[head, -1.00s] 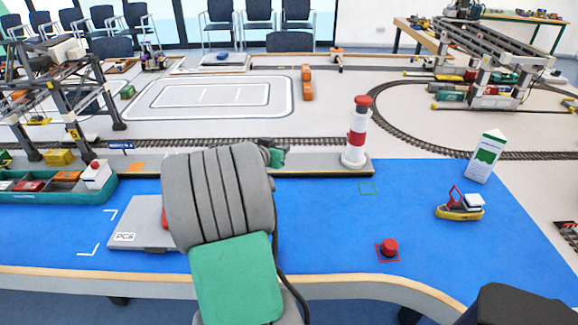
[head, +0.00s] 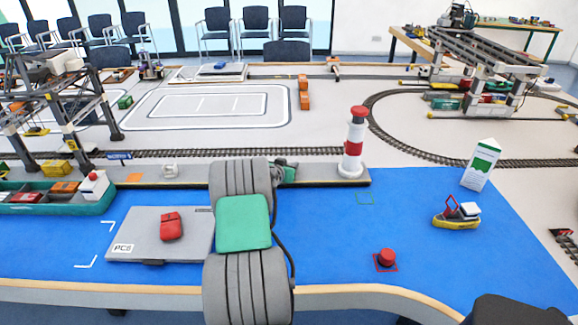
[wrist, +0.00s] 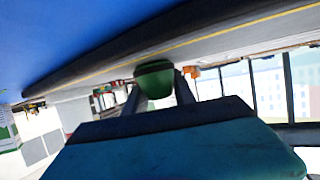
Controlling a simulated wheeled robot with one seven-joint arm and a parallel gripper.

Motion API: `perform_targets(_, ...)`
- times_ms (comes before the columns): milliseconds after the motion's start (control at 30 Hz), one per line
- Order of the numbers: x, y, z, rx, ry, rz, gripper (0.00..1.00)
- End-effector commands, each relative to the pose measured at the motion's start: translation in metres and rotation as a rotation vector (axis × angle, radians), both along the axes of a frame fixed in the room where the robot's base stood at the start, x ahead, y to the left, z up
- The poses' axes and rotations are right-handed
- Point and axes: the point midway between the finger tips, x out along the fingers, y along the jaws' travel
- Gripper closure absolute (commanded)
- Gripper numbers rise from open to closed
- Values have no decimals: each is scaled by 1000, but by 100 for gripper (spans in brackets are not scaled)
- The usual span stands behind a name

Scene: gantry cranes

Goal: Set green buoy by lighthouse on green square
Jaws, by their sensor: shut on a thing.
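The green buoy (wrist: 154,80) is between the two fingers of my gripper (wrist: 158,76) in the wrist view, and the gripper is shut on it. In the head view my gripper (head: 286,171) is partly hidden behind my arm, by the grey quay edge left of the lighthouse; I cannot make out the buoy clearly there. The red and white lighthouse (head: 353,150) stands upright on the quay's right end.
A red buoy (head: 386,258) sits on a red square. A yellow boat (head: 456,219) and a white carton-like sign (head: 481,165) stand to the right. A grey flat case (head: 135,225) with a red object (head: 172,226) lies left. Blue mat around the green square is clear.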

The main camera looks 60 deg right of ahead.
Motion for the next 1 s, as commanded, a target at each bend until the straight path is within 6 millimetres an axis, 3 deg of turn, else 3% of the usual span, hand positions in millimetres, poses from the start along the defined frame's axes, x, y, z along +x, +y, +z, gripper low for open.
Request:
perform_targets(300,0,0,-4,0,0,0,100)
perform_targets(333,0,0,-3,0,0,0,67)
perform_targets(567,0,0,-2,1,1,0,48)
perform_targets(967,0,1,1,3,2,0,47)
perform_targets(1000,0,9,0,1,2,2,47)
